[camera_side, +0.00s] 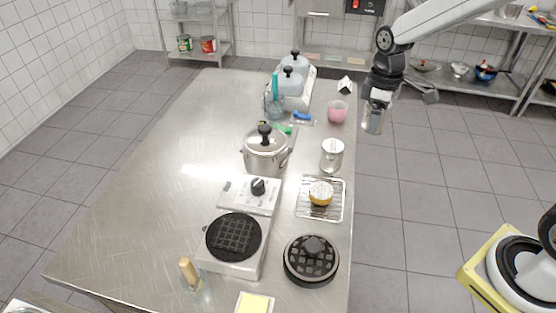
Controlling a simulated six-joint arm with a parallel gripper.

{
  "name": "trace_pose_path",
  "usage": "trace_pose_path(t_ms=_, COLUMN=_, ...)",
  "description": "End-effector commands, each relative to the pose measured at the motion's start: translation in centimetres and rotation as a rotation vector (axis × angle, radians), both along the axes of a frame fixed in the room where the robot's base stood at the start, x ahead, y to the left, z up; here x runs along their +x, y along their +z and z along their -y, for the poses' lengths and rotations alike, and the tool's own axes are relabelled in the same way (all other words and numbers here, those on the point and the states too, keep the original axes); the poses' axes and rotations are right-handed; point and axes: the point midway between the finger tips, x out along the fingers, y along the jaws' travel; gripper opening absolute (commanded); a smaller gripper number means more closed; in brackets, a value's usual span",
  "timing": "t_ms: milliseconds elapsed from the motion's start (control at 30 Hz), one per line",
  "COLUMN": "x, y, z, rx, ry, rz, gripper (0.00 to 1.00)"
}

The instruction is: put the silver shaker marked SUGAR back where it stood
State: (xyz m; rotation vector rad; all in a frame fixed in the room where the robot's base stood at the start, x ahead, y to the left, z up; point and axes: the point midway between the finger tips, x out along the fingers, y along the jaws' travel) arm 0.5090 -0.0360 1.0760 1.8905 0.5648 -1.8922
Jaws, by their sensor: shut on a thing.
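My gripper (377,100) is shut on a small silver shaker (373,122), held upright in the air. In the picture it appears just past the table's right edge, over the tiled floor. No lettering can be read on it from this view. A second silver container, a canister (332,153), stands on the steel table (150,165) near its right edge, apart from my gripper. Any marking on that one is too small to read. The spot where the shaker stood is not marked visibly.
A lidded pot (266,155) stands left of the canister. A pink cup (338,112) stands near the right edge. A waffle iron (235,238) is at the front. The table's left half is bare.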

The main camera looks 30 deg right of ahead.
Motion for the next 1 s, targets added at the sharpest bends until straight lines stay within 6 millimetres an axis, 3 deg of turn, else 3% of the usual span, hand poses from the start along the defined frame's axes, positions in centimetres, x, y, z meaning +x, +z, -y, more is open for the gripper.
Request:
trace_pose_path(t_ms=200, x=-1.1, y=-0.9, z=0.5, rx=0.000, ry=0.047, rz=0.000, gripper=0.15)
trace_pose_path(t_ms=467, x=-0.7, y=-1.1, z=0.6, rx=-0.001, ry=0.049, rz=0.001, gripper=0.15)
trace_pose_path(t_ms=1000, x=5.0, y=-3.7, z=1.0, rx=0.000, ry=0.048, rz=0.000, gripper=0.15)
